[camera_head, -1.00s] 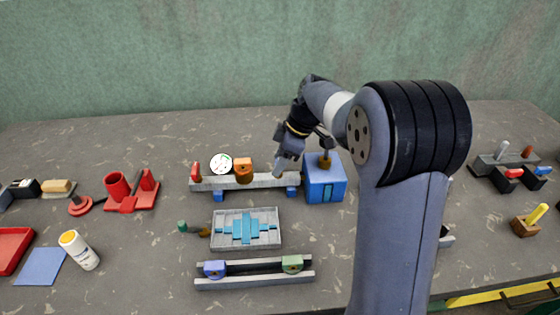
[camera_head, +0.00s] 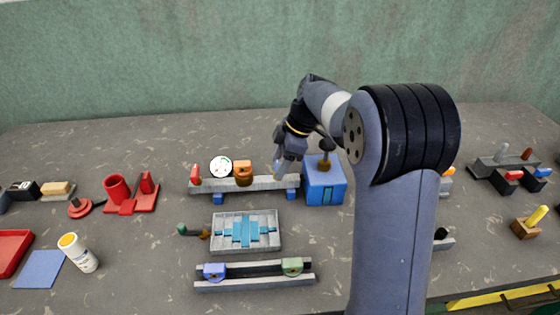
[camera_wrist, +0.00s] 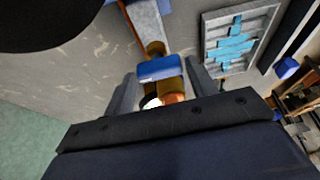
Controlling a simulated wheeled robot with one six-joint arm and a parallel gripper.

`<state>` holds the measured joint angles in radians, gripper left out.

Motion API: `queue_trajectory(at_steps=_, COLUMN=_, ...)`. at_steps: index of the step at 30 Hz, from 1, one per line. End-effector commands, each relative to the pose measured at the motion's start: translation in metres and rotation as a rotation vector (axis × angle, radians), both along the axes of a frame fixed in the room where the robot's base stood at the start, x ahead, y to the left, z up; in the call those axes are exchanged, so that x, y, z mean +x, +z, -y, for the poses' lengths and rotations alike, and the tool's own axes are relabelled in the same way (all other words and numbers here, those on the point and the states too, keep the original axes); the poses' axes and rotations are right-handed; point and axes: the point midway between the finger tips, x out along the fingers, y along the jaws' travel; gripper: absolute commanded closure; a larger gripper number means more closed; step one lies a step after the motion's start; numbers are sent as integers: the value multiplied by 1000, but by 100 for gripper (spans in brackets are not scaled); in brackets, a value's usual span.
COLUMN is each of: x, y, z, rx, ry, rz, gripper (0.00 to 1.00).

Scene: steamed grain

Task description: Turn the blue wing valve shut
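The blue wing valve (camera_wrist: 160,68) shows in the wrist view as a blue wing on a brass pipe above the grey beam (camera_wrist: 149,22). It lies between the two fingers of my gripper (camera_wrist: 161,88), with visible gaps on both sides. My gripper looks open around the wing; whether a finger touches it is unclear. In the head view my gripper (camera_head: 279,165) hangs at the right part of the grey beam (camera_head: 212,185), left of a blue box (camera_head: 325,182). The wing is mostly hidden there by the fingers.
A round white gauge (camera_head: 221,166), an orange block (camera_head: 243,166) and a red handle (camera_head: 195,173) stand left along the beam. A grey tray with blue pieces (camera_head: 217,232) lies in front. A rail with two sliders (camera_head: 255,283) lies nearer.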

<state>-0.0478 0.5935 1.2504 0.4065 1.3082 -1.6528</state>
Motion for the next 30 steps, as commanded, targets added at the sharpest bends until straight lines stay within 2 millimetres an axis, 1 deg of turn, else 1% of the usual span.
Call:
queue_trajectory(at_steps=1, x=0, y=0, z=0, rx=0, ry=0, rz=0, gripper=42)
queue_trajectory(at_steps=5, x=0, y=0, z=0, rx=0, ry=-1, rz=0, gripper=31)
queue_trajectory(at_steps=14, x=0, y=3, z=1, rx=1, ry=-3, rz=1, gripper=31)
queue_trajectory(at_steps=17, x=1, y=13, z=5, rx=1, ry=-2, rz=3, gripper=31)
queue_trajectory(at_steps=20, x=1, y=30, z=13, rx=1, ry=-4, rz=5, gripper=31)
queue_trajectory(at_steps=24, x=1, y=58, z=24, rx=1, ry=-4, rz=4, gripper=31)
queue_trajectory(at_steps=27, x=1, y=75, z=31, rx=1, ry=-4, rz=4, gripper=31)
queue_trajectory(at_steps=30, x=1, y=88, z=36, rx=1, ry=-3, rz=2, gripper=31)
